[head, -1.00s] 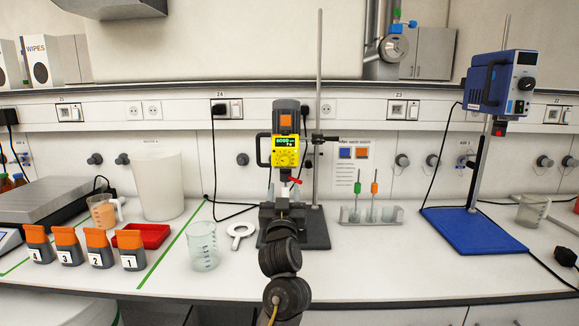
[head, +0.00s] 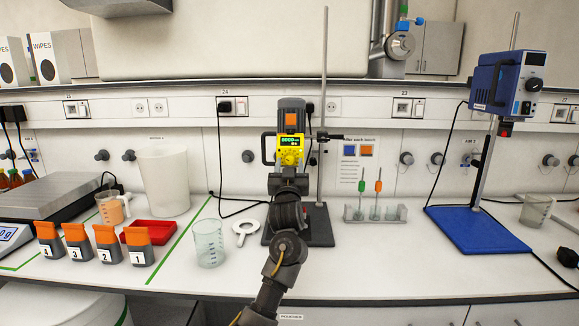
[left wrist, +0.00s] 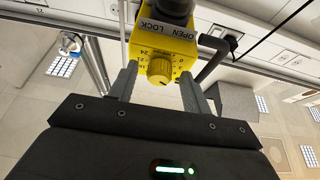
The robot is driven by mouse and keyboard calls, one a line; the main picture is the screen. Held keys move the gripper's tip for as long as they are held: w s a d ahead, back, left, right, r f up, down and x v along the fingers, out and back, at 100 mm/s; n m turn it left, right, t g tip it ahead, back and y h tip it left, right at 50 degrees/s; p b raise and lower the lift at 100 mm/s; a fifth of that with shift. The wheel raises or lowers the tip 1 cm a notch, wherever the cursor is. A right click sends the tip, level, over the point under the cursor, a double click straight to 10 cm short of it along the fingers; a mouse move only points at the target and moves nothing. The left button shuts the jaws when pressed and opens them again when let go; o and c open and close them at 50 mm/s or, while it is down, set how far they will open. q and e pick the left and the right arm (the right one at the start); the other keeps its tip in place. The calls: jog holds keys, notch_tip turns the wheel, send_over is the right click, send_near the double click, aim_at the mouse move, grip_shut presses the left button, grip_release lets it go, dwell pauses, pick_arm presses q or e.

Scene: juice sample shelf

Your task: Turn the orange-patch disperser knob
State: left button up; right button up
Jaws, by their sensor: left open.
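The disperser (head: 292,117) hangs on a stand, with a grey motor body, an orange patch, and a yellow front with a green-lit display. Its round yellow knob (head: 290,159) sits low on that front. In the left wrist view the knob (left wrist: 159,70) shows a dial scale around it. My left gripper (head: 289,176) is open just in front of and below the knob in the head view. In the left wrist view its two fingers lie on either side of the knob, with visible gaps. I cannot tell how far the fingertips are from the panel. My right gripper is not in view.
A blue-cased device (head: 507,84) stands at the right on a blue base. Orange-lidded containers (head: 105,246) line the left.

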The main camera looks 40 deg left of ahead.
pick_arm(q)
jog(key=c, duration=1)
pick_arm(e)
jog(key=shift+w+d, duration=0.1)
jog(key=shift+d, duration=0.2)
pick_arm(q)
jog(key=shift+n, duration=0.3)
